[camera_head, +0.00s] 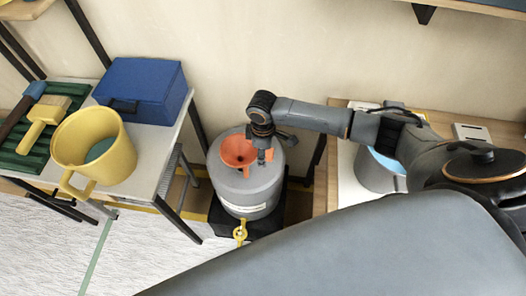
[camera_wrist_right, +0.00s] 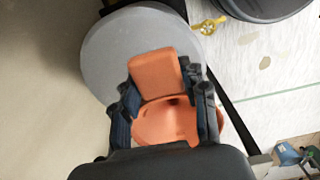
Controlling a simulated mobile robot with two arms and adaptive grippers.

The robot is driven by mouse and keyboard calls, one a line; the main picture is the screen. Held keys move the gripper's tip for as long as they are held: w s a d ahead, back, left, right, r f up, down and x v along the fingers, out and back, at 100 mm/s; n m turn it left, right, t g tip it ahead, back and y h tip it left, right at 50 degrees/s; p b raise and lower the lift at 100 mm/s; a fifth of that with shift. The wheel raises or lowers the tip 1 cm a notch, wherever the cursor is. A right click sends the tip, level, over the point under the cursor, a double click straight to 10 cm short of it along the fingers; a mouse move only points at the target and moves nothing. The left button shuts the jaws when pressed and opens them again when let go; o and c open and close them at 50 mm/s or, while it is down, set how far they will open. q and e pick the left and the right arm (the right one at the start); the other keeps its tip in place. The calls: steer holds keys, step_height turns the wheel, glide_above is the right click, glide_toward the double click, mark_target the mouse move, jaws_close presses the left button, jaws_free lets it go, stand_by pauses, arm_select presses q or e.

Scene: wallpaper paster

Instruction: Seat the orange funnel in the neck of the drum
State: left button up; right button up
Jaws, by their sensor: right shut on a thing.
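The orange funnel (camera_head: 236,152) is over the top of the grey drum (camera_head: 250,192) in the head view, its wide mouth facing up. My right gripper (camera_head: 266,156) is at the funnel's right side, pointing down. In the right wrist view the funnel (camera_wrist_right: 165,124) and an orange block-like part of it (camera_wrist_right: 155,72) show between the two dark fingers (camera_wrist_right: 163,105), which are shut on it. The drum's grey round top (camera_wrist_right: 125,40) lies behind. The drum's neck is hidden, and I cannot tell whether the funnel's spout is inside it. My left gripper is out of view.
A yellow tap (camera_head: 240,231) sticks out of the drum's front. A table on the left bears a yellow mug-like pot (camera_head: 96,150), a blue case (camera_head: 141,90) and a brush (camera_head: 42,124) on a green tray. A grey bucket (camera_head: 374,175) stands on the right bench, partly behind my arm.

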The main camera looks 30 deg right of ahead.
steer(key=shift+f+b, duration=1)
steer(key=shift+f, duration=1.15)
steer(key=o, duration=1.5)
steer(key=shift+c, duration=0.2)
step_height(320, 180, up, 12)
steer(key=shift+r, duration=0.1)
